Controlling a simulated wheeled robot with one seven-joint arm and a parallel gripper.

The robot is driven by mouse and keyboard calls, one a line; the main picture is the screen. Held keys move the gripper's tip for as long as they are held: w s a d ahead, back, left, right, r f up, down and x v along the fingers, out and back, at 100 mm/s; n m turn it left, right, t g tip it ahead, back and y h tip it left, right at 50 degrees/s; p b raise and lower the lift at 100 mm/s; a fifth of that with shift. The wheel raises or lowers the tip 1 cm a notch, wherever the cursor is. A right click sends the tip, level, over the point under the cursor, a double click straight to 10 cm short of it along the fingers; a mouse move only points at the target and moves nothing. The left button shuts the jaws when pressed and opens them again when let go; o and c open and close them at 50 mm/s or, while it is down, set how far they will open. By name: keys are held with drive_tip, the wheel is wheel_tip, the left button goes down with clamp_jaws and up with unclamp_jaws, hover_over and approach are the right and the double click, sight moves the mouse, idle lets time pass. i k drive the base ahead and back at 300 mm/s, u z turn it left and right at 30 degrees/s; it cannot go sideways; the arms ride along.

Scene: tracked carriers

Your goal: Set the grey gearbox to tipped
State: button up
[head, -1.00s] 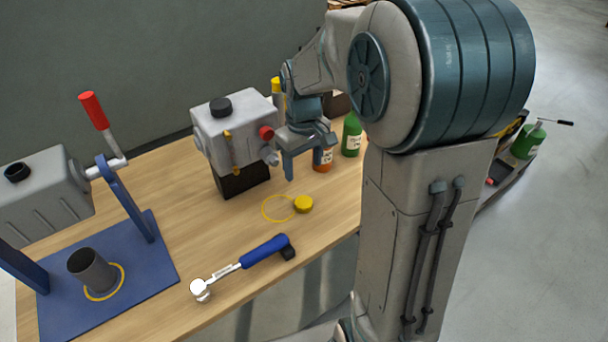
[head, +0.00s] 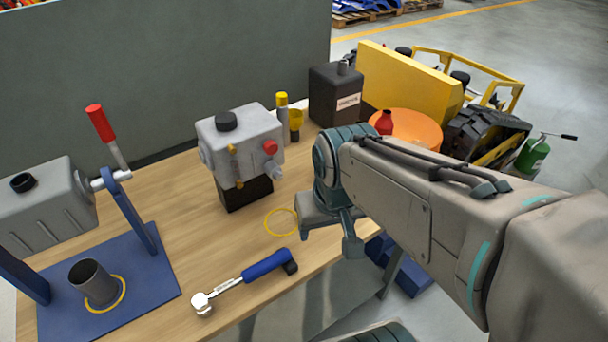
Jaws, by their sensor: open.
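A grey ribbed gearbox (head: 45,215) with a black cap on top hangs in a blue stand (head: 150,268) at the left of the head view. It looks level, with its cap facing up. A lever with a red handle (head: 101,123) rises from its right-hand pivot. A dark cup (head: 94,283) stands on the stand's base within a yellow ring, below and right of the gearbox. My gripper (head: 328,240) is open near the table's front right edge, well to the right of the gearbox and apart from the lever. Nothing shows between its fingers.
A second grey box (head: 240,142) with a red knob stands on a black block mid-table. A yellow ring mark (head: 281,222) is left of my gripper. A dark canister (head: 337,95) stands at the back.

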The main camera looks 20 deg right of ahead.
sight(44, 206)
drive_tip(key=u, duration=0.85)
drive_tip(key=k, duration=0.55)
drive_tip(key=z, duration=0.2)
drive_tip(key=i, duration=0.5)
